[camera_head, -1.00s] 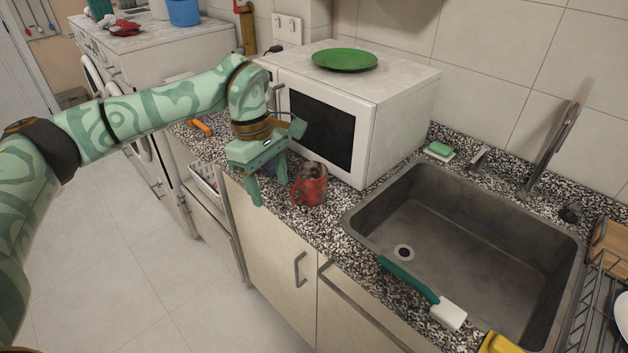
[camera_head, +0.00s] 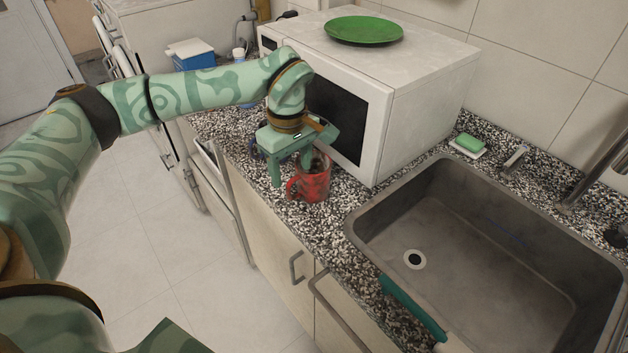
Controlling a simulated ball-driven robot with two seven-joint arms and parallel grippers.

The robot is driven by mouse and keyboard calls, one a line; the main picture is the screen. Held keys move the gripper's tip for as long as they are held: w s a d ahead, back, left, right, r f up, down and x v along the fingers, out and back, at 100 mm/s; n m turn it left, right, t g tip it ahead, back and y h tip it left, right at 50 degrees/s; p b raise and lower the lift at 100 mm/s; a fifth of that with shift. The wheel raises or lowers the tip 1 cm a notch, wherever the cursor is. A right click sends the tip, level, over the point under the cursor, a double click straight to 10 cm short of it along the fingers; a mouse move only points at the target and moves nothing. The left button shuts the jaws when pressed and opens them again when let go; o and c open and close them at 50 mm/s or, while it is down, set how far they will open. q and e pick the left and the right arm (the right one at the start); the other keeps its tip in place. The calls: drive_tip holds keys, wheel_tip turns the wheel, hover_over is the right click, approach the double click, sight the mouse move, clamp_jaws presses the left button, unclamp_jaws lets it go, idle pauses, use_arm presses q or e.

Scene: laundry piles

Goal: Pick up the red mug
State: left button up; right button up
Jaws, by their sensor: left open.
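The red mug (camera_head: 314,186), with dark patches on its side, stands upright on the speckled counter in front of the microwave. Its handle points left. My left gripper (camera_head: 291,173) is open and empty, pointing down at the mug's left side. One finger is left of the handle; the other is at the mug's rim, and I cannot tell whether it is inside the mug or touching it. My right gripper is not in view.
A white microwave (camera_head: 420,115) with a green plate (camera_head: 364,30) on top stands close behind the mug. A sink (camera_head: 480,255) is to the right. A green-handled tool (camera_head: 412,308) lies at the sink's front edge. A blue object is partly hidden behind my gripper.

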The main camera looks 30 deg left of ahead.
sight(292, 183)
use_arm(q)
drive_tip(key=shift+f, duration=0.85)
wheel_tip(292, 183, down, 5)
drive_tip(key=shift+f+b, duration=0.15)
drive_tip(key=shift+b, duration=0.6)
drive_tip(key=c, duration=1.2)
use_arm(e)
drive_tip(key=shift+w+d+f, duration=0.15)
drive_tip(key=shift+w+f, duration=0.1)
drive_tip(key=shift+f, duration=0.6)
use_arm(q)
drive_tip(key=shift+r, duration=0.2)
